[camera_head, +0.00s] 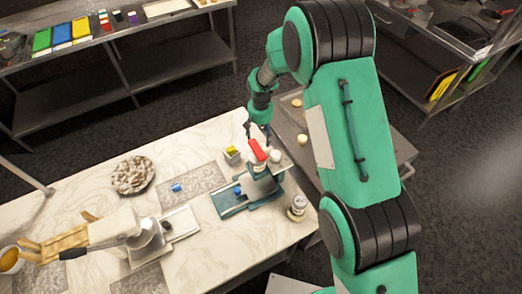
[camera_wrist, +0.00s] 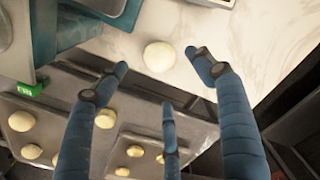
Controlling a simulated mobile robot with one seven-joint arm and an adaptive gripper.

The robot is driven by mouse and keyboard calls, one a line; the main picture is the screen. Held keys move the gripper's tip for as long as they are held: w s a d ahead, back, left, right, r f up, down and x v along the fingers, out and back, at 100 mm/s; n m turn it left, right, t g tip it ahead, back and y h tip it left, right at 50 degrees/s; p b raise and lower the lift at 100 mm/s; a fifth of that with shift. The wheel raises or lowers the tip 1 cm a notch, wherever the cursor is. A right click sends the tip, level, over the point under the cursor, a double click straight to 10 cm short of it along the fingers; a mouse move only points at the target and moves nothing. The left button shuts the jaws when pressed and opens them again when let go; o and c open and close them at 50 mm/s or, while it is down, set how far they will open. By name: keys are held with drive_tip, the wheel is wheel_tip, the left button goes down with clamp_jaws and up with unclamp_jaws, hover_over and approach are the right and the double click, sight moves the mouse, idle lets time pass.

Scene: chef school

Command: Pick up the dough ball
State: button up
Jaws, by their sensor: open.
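A pale round dough ball (camera_wrist: 160,56) lies on the white marble counter near its edge in the wrist view. In the head view a small pale ball (camera_head: 275,156) sits by the counter's right edge, beside the red-topped device. My gripper (camera_wrist: 157,72) has its blue fingers spread, with the dough ball beyond and between the tips, apart from them. In the head view my gripper (camera_head: 258,130) hangs over the counter's edge, close to the ball. It is open and empty.
Baking trays (camera_wrist: 75,120) with several dough pieces stand lower, past the counter edge. A teal-based machine with a red top (camera_head: 258,152) stands close to the ball.

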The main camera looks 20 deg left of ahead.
drive_tip(key=shift+f, duration=1.55)
drive_tip(key=shift+f, duration=0.15)
drive_tip(key=shift+f+p, duration=0.7)
drive_tip(key=shift+f, duration=1.75)
drive_tip(key=c, duration=1.3)
drive_tip(key=shift+r, duration=0.15)
drive_tip(key=shift+r+b, duration=0.7)
drive_tip(key=shift+r, duration=4.15)
